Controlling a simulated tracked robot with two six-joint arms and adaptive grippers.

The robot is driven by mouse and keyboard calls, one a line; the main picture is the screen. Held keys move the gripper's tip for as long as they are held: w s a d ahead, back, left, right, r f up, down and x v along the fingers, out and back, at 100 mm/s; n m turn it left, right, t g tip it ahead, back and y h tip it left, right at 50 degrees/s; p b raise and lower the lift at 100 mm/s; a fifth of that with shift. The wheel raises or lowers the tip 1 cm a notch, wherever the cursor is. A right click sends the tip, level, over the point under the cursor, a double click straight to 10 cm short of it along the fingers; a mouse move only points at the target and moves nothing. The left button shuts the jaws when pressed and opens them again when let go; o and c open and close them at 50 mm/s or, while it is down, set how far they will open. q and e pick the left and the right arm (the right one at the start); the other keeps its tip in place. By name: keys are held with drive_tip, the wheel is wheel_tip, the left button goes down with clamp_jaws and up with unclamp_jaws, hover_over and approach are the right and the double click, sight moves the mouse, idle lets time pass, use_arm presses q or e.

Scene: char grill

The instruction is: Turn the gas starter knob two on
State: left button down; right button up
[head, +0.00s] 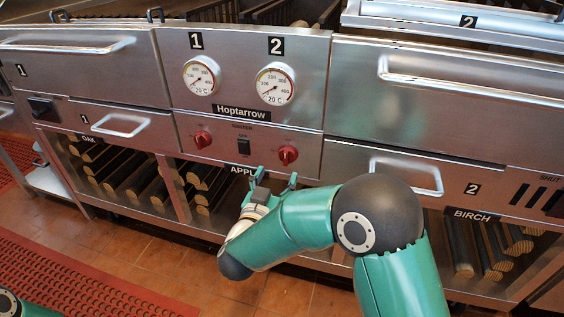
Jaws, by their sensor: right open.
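The grill's control panel (262,143) shows in the head view with two red knobs. The right red knob (288,155), under the gauge marked 2 (275,84), sits at the panel's right part. The left red knob (202,139) sits under the gauge marked 1 (201,76). A black igniter switch (243,147) lies between them. My right gripper (276,176) is open and empty, just below the right knob, its fingers pointing up at the panel. I see a gap between gripper and knob, but cannot tell the depth. My left gripper is not in view.
Drawer handles flank the panel: one at left (120,124) and one at right (406,176), close to my right arm. Split logs (130,178) fill the open bays below. A red mat (70,275) lies on the tiled floor.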

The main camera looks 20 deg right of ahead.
sight(285, 159)
drive_tip(key=b+x, duration=0.1)
drive_tip(key=x, duration=0.6)
drive_tip(key=shift+w+d, duration=0.2)
drive_tip(key=shift+w, duration=0.1)
drive_tip(key=shift+c, duration=0.3)
